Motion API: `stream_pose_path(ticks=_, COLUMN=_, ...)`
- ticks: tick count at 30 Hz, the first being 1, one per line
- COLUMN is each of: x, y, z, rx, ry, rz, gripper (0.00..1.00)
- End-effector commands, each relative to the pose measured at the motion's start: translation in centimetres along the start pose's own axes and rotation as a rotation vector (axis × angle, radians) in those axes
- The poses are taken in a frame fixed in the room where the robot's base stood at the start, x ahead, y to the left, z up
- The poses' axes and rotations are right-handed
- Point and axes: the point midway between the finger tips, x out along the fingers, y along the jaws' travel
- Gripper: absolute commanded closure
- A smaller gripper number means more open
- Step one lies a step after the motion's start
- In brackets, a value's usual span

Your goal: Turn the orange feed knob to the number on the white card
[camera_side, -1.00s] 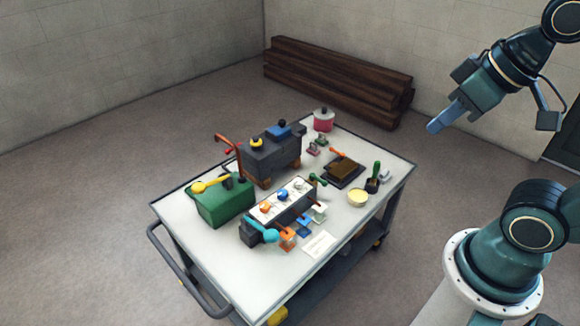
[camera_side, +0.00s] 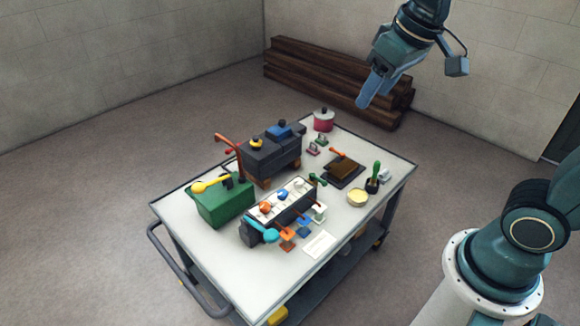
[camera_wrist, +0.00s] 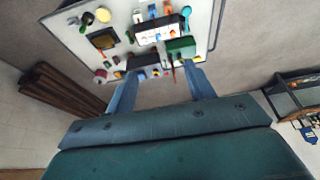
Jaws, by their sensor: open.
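The orange feed knob (camera_side: 265,207) sits on the white-topped panel of a dark box (camera_side: 282,215) on the cart, at the left end of a row beside a blue knob (camera_side: 282,196) and a white knob (camera_side: 299,184). Where it points is too small to read. The white card (camera_side: 319,243) lies flat on the cart top in front of the box; its writing is not legible. My gripper (camera_side: 370,102) is open and empty, high above and behind the cart, well apart from the knob. In the wrist view my gripper (camera_wrist: 163,92) shows two spread blue fingers, with the cart beyond them.
The cart top (camera_side: 222,258) also holds a green box (camera_side: 222,203) with a yellow-ended lever, a dark engine block (camera_side: 270,158), a red pot (camera_side: 323,122), a dark tray (camera_side: 343,172) and a cream bowl (camera_side: 357,197). Timber beams (camera_side: 330,75) lie by the wall.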

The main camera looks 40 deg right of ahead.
Motion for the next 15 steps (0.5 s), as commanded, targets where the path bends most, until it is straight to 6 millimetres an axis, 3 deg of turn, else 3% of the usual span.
stream_pose_path(ticks=15, x=8.3, y=-1.3, z=-8.9, rx=0.000, ry=-0.120, rz=-0.003, gripper=0.46)
